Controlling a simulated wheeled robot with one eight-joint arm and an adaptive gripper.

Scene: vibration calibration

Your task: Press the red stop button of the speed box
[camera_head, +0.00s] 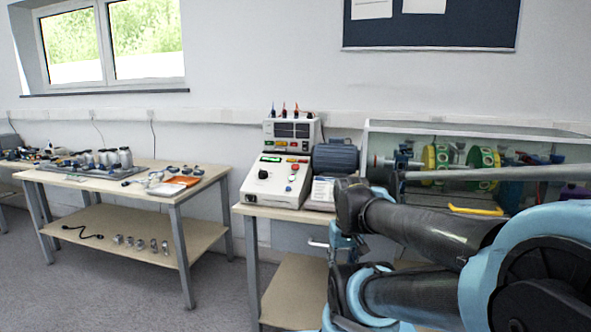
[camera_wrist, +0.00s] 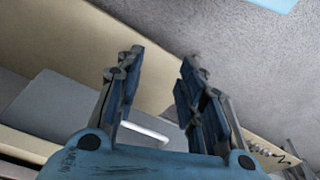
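The speed box (camera_head: 272,184) is a cream control box with a sloped front, standing on the left end of the right-hand table. A small red button (camera_head: 294,167) shows on the right of its front, and a dark knob (camera_head: 263,174) is on the left. In the wrist view my gripper (camera_wrist: 161,62) has its two dark fingers apart with nothing between them. It points down past a table edge towards the floor. The speed box cannot be made out in the wrist view. In the head view my arm is right of the box, apart from it.
A taller panel unit (camera_head: 291,130) stands behind the box, with a dark motor (camera_head: 335,157) to its right. A glass-sided case (camera_head: 460,140) holds colourful discs on a shaft. A cluttered table (camera_head: 150,178) stands left. The floor between the tables is clear.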

